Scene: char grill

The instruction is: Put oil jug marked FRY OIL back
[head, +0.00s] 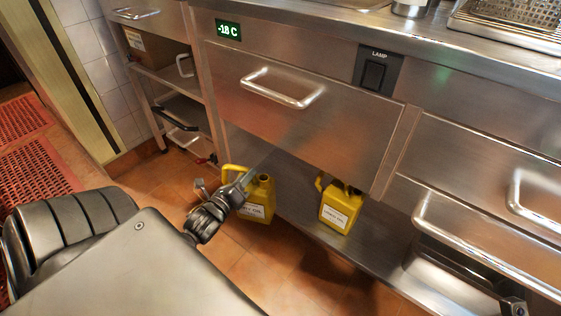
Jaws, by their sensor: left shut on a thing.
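A yellow oil jug (262,196) is at the open bay under the middle drawer, just in front of the lower shelf. My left gripper (241,184) is shut on this jug near its handle and covers part of its left side. The jug looks upright. A second yellow jug (338,208) stands upright on the lower shelf to the right, with a white label in front. A small metallic piece at the bottom right edge may be my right gripper (513,307); its fingers do not show.
The lower steel shelf (300,215) has bare room between the two jugs. The closed drawer (290,110) with its handle overhangs it. A dark pan-like thing (455,268) lies at the right. A shelf rack (165,85) stands at the left. The tiled floor in front is clear.

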